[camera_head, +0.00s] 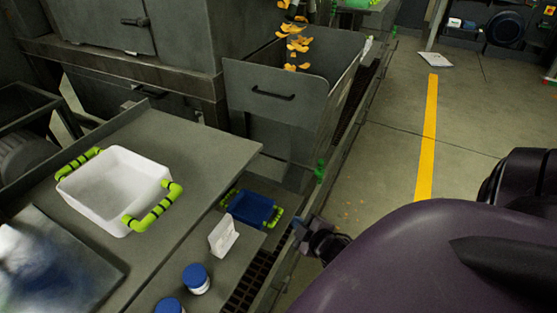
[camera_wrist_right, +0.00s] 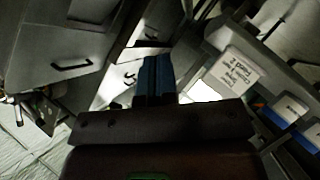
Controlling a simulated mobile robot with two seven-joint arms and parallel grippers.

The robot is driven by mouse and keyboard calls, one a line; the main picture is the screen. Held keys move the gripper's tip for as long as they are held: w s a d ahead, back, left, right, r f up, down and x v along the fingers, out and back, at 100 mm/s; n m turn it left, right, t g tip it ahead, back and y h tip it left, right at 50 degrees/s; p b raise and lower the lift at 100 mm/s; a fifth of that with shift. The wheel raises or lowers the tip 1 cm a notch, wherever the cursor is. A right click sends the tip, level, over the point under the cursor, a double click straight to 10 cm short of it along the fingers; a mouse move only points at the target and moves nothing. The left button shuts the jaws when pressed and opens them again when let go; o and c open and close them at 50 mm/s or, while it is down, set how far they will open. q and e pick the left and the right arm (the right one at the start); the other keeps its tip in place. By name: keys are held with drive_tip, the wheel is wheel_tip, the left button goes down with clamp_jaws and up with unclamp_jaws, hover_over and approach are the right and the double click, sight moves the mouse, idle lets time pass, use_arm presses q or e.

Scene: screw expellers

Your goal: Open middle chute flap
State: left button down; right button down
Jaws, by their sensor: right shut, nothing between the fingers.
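A grey chute bin (camera_head: 275,105) with a black handle (camera_head: 273,94) on its front panel stands at the upper middle of the head view. Orange chips fall into its open top. In the wrist view, a grey panel with a black handle (camera_wrist_right: 72,66) is at the upper left, and smaller handles (camera_wrist_right: 130,79) show beside it. I cannot tell which panel is the middle chute flap. My right gripper (camera_head: 304,232) is low, in front of the bin and apart from it. Its blue fingers (camera_wrist_right: 156,78) are shut and empty. My left gripper is out of view.
A white tray (camera_head: 70,190) with green handles sits on the grey table at left. A blue tray (camera_head: 252,207), a white card (camera_head: 222,238) and blue-lidded jars (camera_head: 196,279) are near my right gripper. Open floor with a yellow line (camera_head: 427,135) lies to the right.

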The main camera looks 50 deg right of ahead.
drive_tip(key=s+a+f+m+g+y, duration=0.2)
drive_tip(key=s+a+m+y, duration=0.2)
drive_tip(key=s+a, duration=0.7)
drive_tip(key=shift+s+a+f+m+g, duration=0.15)
drive_tip(key=shift+s+a+m+g, duration=0.2)
drive_tip(key=shift+a, duration=0.4)
drive_tip(key=shift+d, duration=0.1)
